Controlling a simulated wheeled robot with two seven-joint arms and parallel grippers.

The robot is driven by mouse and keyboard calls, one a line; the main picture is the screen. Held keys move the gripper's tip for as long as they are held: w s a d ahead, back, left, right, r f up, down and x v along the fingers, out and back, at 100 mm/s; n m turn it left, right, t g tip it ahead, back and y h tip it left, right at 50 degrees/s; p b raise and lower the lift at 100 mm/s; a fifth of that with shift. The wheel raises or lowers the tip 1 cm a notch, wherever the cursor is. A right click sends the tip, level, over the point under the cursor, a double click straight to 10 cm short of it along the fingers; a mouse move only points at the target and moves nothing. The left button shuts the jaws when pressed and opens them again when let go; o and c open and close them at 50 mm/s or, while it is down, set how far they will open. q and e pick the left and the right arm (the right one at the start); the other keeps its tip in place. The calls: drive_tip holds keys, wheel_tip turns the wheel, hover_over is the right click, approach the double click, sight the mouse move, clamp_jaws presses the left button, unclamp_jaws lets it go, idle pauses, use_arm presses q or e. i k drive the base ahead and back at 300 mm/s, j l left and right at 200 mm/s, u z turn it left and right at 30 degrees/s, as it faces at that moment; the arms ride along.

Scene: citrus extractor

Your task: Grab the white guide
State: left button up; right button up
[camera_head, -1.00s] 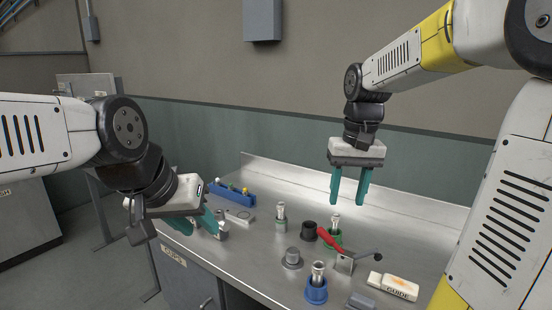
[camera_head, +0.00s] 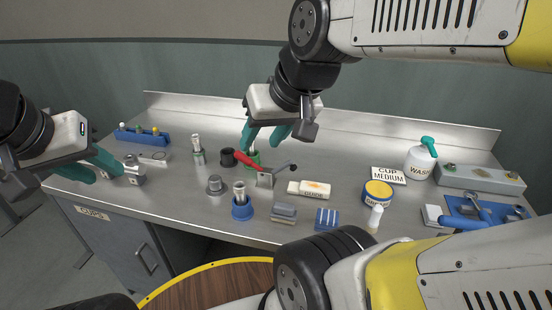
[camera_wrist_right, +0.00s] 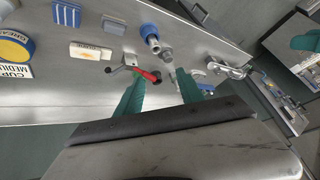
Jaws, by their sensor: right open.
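The white guide (camera_head: 316,188), a small block marked GUIDE with an orange patch, lies flat on the steel bench right of the red-handled lever. It also shows in the right wrist view (camera_wrist_right: 90,51), left of the fingers. My right gripper (camera_head: 262,143) is open and empty, above the bench, to the left of and behind the guide; it is apart from it. In the wrist view the two teal fingers (camera_wrist_right: 160,77) are spread. My left gripper (camera_head: 108,171) is at the bench's left end, its fingers apart, beside a small metal fitting (camera_head: 133,172). Nothing hides the guide.
The red lever (camera_head: 249,161) on its metal block stands between my right gripper and the guide. A blue-based cup (camera_head: 242,210), grey block (camera_head: 284,211) and blue block (camera_head: 326,218) sit in front. A yellow-and-blue tub (camera_head: 378,193) and wash bottle (camera_head: 420,161) stand to the right.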

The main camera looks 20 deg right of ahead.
sight(307, 187)
drive_tip(key=i+j+z, duration=0.1)
drive_tip(key=j+z, duration=0.25)
drive_tip(key=i+j+z, duration=0.1)
drive_tip(key=j+z, duration=0.25)
